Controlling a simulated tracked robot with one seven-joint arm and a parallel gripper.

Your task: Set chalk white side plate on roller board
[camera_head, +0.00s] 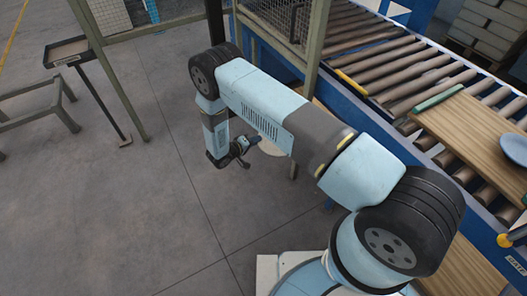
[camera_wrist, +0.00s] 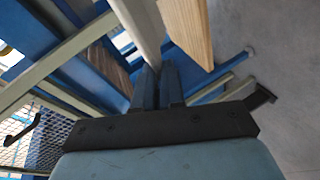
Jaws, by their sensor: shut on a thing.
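My gripper (camera_head: 243,147) hangs low at the left of the arm in the head view, well away from the conveyor. In the wrist view its two dark fingers (camera_wrist: 158,72) are shut on the chalk white side plate (camera_wrist: 142,30), seen nearly edge-on as a pale strip. In the head view the plate is mostly hidden behind the arm. The roller board (camera_head: 460,125) is a striped wooden board lying on the rollers at the right. A pale blue plate (camera_head: 515,148) lies on its right part, and a green strip (camera_head: 438,97) runs along its far left edge.
The roller conveyor (camera_head: 365,55) has a blue frame and a yellow strip. A tray on a stand (camera_head: 68,50) is at the far left. The floor around my gripper is open.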

